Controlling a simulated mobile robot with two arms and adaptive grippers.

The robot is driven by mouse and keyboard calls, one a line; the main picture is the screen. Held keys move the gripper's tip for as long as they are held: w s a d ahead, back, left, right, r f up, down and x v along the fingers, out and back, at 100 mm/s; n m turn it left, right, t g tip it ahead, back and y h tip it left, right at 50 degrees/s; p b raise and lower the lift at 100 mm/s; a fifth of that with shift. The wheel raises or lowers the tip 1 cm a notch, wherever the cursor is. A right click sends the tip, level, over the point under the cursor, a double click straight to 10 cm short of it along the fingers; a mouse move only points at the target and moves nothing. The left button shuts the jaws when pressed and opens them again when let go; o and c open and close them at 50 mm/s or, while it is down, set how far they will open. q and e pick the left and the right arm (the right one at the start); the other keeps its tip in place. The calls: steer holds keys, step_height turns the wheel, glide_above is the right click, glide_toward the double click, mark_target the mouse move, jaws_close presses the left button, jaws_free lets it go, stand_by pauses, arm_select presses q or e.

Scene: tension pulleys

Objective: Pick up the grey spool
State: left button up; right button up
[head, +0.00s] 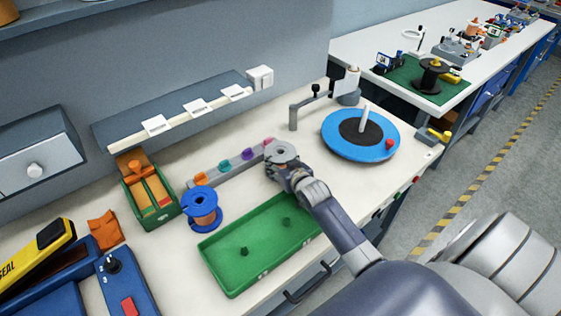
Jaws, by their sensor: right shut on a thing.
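The grey spool (281,151) shows as a round grey flange with a dark centre hole, in the middle of the head view. My right gripper (283,168) is shut on the grey spool from the near side. The fingers and the spool's lower part are mostly hidden, and I cannot tell whether the spool touches the table. My left gripper is not in view.
A blue spool with copper wire (202,208) stands left of a green tray (225,277) with pegs. A grey rack (210,176) with coloured pieces is just behind. A blue turntable (383,152) with an upright spindle is at right. Bare table (262,118) lies behind.

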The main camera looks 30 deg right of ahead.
step_height(320, 180, up, 10)
steer(key=shift+r+b, duration=0.15)
steer(key=shift+b, duration=0.3)
steer(key=shift+w, duration=0.1)
stand_by(0.4)
